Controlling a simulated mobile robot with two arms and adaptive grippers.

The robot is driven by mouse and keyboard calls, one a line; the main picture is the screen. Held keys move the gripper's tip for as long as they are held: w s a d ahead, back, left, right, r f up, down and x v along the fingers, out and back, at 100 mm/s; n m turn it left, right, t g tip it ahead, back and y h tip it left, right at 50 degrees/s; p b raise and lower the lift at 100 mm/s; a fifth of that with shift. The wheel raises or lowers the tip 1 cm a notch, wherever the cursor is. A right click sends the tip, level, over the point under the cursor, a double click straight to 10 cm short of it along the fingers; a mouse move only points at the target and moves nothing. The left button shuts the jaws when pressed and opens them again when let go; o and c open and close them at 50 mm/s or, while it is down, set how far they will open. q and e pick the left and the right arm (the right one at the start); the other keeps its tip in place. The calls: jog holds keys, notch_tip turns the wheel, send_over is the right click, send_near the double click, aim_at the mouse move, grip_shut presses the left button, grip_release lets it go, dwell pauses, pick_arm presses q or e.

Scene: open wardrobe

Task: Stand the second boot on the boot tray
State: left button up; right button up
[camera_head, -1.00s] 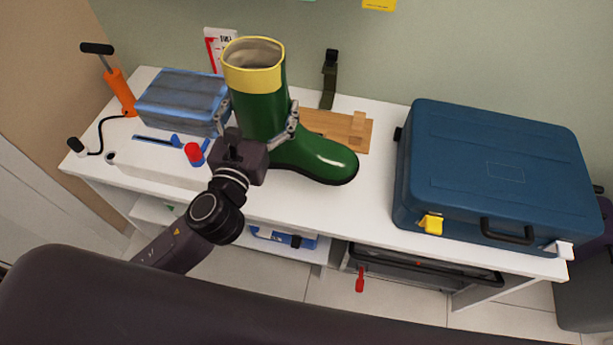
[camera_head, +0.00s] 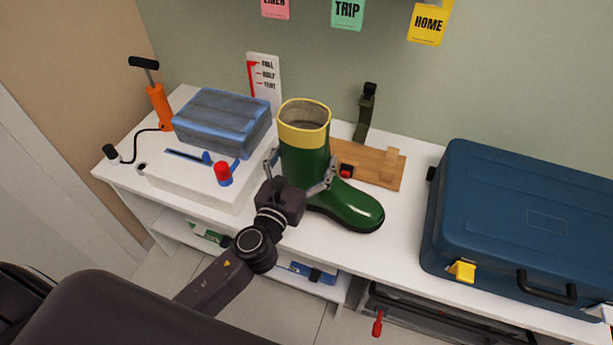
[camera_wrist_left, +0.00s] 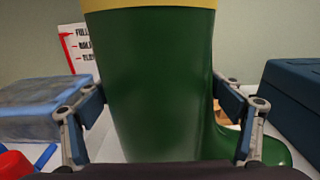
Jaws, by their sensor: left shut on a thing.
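A green rubber boot with a yellow top band (camera_head: 304,158) is upright over the white bench top (camera_head: 400,228), its toe pointing right and toward me. My left gripper (camera_head: 300,180) is shut around the boot's shaft below the yellow band. In the left wrist view the green shaft (camera_wrist_left: 158,85) fills the space between the two fingers, one on each side. I cannot tell whether the sole touches the bench top. I cannot make out a boot tray or another boot.
A blue suitcase (camera_head: 530,220) stands at right. At left are a blue-grey bag (camera_head: 222,122), a white box with a red knob (camera_head: 190,185) and an orange pump (camera_head: 159,105). A lower shelf holds more items.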

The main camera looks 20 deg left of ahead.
pick_arm(q)
notch_tip(320, 180, down, 5)
jog(key=b, duration=0.2)
jog(key=shift+s+r+b, duration=0.1)
jog(key=shift+r+b, duration=0.05)
jog(key=shift+b, duration=0.2)
jog(key=shift+f, duration=0.25)
jog(key=o, duration=1.6)
jog(key=shift+f, duration=0.25)
jog(key=o, duration=0.4)
jog(key=shift+r, duration=0.1)
pick_arm(e)
jog(key=f, duration=0.3)
jog(key=shift+s+a+f, duration=0.3)
jog(key=shift+s, duration=0.05)
